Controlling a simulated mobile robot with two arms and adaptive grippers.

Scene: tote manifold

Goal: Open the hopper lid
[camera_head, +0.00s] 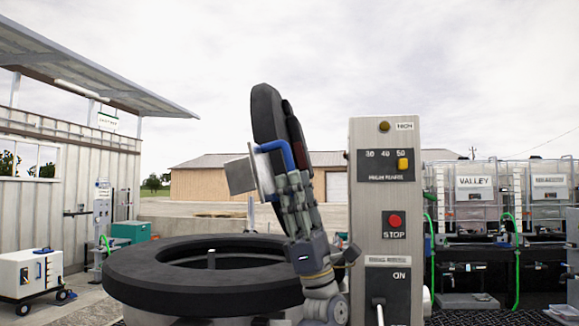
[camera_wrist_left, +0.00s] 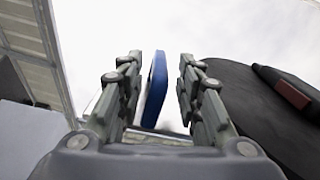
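The hopper lid (camera_head: 267,112) is a thick dark disc standing nearly upright above the right side of the hopper's black ring (camera_head: 140,275), whose round opening is uncovered. A blue handle (camera_head: 282,147) sticks out from the lid's lower part. My left gripper (camera_head: 284,178) is just below and beside the handle. In the left wrist view the blue handle (camera_wrist_left: 155,90) lies between the open fingers, close to the left one, with a gap to the right one. The dark lid (camera_wrist_left: 255,105) fills the right of that view. My right gripper is not in view.
A grey control post (camera_head: 369,140) with a red stop button stands close to the right of my left arm. Clear tanks (camera_head: 475,195) with green hoses stand further right. A white wheeled box (camera_head: 30,272) is at the left.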

